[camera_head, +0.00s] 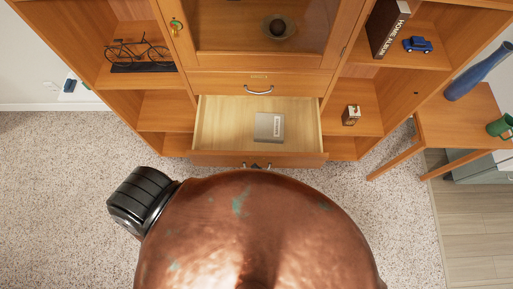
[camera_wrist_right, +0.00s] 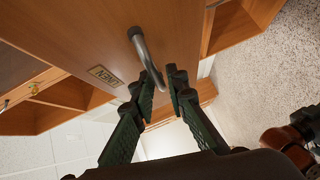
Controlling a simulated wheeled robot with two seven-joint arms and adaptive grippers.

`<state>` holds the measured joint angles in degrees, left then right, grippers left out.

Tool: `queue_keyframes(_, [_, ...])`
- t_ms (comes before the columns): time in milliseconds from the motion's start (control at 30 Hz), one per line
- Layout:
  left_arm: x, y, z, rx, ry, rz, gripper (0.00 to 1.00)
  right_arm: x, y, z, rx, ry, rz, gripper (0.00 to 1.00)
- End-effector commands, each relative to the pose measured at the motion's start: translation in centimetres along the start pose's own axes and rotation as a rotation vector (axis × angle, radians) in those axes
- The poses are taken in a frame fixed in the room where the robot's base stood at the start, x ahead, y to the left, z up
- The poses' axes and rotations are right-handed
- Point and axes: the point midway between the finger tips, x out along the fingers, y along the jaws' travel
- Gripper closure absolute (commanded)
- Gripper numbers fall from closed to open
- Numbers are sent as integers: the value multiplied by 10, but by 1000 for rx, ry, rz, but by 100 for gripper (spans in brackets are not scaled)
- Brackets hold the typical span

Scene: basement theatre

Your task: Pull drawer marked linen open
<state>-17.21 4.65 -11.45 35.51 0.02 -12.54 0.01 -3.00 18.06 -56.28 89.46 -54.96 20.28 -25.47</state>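The linen drawer (camera_head: 205,125) is pulled out from the wooden cabinet in the head view, its pale inside showing. A grey box (camera_head: 269,126) lies in it. In the right wrist view, its front carries a small plate reading LINEN (camera_wrist_right: 104,76) and a curved metal handle (camera_wrist_right: 139,45). My right gripper (camera_wrist_right: 159,84) is open, its two dark fingers apart around the lower end of the handle; I cannot tell whether they touch it. In the head view, only small dark parts of the right gripper (camera_head: 256,166) show at the drawer's front edge. My left gripper is out of view.
A shut drawer (camera_head: 300,84) with its own handle sits just above. Side shelves hold a bicycle model (camera_head: 138,54), a book (camera_head: 387,27), a blue toy car (camera_head: 417,45) and a small box (camera_head: 351,115). A wooden side table (camera_head: 455,120) stands right. Speckled carpet (camera_head: 70,190) is clear at left.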

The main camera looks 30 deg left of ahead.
Motion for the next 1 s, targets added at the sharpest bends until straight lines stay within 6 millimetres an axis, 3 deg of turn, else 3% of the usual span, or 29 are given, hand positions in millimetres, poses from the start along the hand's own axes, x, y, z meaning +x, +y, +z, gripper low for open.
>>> queue_keyframes(500, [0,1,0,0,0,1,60,-96,-2,0,1,-2,-4,86])
queue_keyframes(700, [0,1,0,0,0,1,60,-112,-1,0,1,-2,-2,86])
queue_keyframes(1000, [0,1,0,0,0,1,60,-114,-1,0,1,-2,-1,86])
